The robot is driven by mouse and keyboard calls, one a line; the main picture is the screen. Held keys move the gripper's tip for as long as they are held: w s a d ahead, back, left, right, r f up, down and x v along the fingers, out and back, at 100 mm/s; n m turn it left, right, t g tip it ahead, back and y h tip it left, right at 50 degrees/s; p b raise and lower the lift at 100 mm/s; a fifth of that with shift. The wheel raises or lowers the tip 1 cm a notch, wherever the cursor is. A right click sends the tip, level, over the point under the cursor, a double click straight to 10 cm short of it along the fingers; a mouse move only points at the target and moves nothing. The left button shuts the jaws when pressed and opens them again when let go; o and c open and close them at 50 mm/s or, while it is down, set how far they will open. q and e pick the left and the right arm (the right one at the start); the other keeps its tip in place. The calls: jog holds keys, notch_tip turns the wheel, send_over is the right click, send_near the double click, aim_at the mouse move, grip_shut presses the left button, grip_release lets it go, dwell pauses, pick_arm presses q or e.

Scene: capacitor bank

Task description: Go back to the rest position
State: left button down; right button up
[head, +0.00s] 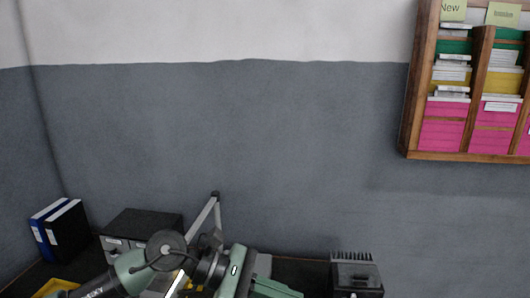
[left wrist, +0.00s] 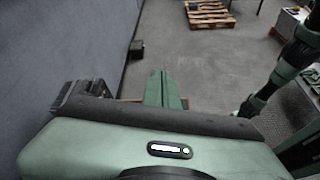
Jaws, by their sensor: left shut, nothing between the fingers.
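My left arm comes in at the bottom left of the head view. My left gripper (head: 276,288) shows at the bottom edge, low over the dark worktop. In the left wrist view, the two green fingers of my left gripper (left wrist: 163,78) lie side by side, shut with nothing between them. Parts of another arm, green and black, show at the right of the left wrist view. My right gripper does not show in either view.
Blue and black binders (head: 58,228), a dark drawer box (head: 140,225) and a black rack (head: 355,273) stand along the grey wall. A wooden shelf (head: 412,110) with coloured cards hangs at the upper right. A pallet (left wrist: 209,15) lies on otherwise largely open floor.

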pick_arm(q)
notch_tip(320, 180, up, 10)
jog(key=d+n+t+h, duration=0.3)
jog(key=n+t+h, duration=0.5)
jog(key=n, duration=0.6)
jog(key=w+a+n+t+y, duration=0.6)
jog(key=n+t, duration=0.4)
jog(key=n, duration=0.4)
jog(key=s+a+f+n+g+y, duration=0.1)
jog(key=a+f+n+y, duration=0.65)
jog(key=f+n, duration=0.25)
jog(key=s+a+f+n+g+y, duration=0.1)
jog(key=s+a+f+n+y, duration=0.1)
jog(key=a+f+n+y, duration=0.65)
jog(key=s+a+f+n+g, duration=0.3)
jog(key=s+f+n+g, duration=0.25)
jog(key=s+f, duration=0.55)
jog(key=s+a+f+n+g, duration=0.35)
jog(key=s+f+g, duration=0.35)
jog(key=s, duration=0.6)
notch_tip(320, 180, down, 29)
jog(key=s+b, duration=0.1)
jog(key=b, duration=0.1)
jog(key=s+a+f+g+b, duration=0.1)
jog(key=s+a+f, duration=0.1)
jog(key=s+f, duration=1.5)
jog(key=shift+h, duration=0.3)
